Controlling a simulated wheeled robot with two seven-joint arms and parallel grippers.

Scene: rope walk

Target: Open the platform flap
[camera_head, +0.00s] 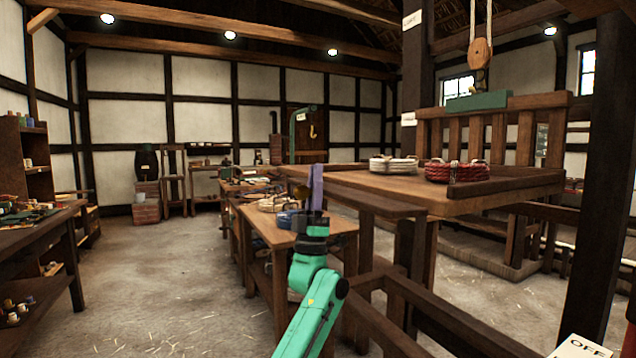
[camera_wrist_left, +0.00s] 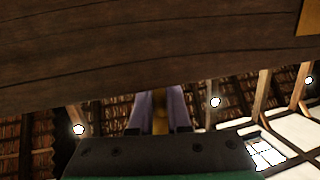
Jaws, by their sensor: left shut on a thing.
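The platform (camera_head: 470,192) is a raised wooden deck at the right of the head view. A darker board, which looks like the flap (camera_head: 365,199), runs along its near left edge and lies about level. My left gripper (camera_head: 315,188) stands upright at the board's left end, its purple fingers beside a small brass knob (camera_head: 302,192). In the left wrist view the fingers (camera_wrist_left: 160,108) are shut on a brass-coloured piece, seemingly that knob, just under a wide dark plank (camera_wrist_left: 150,50), likely the flap. My right gripper is not in view.
Rope coils, white (camera_head: 392,165) and red (camera_head: 452,171), lie on the platform. A workbench (camera_head: 272,228) stands below and behind my left arm. Wooden rails (camera_head: 440,312) and a dark post (camera_head: 603,190) are at right. The floor at left (camera_head: 165,285) is clear.

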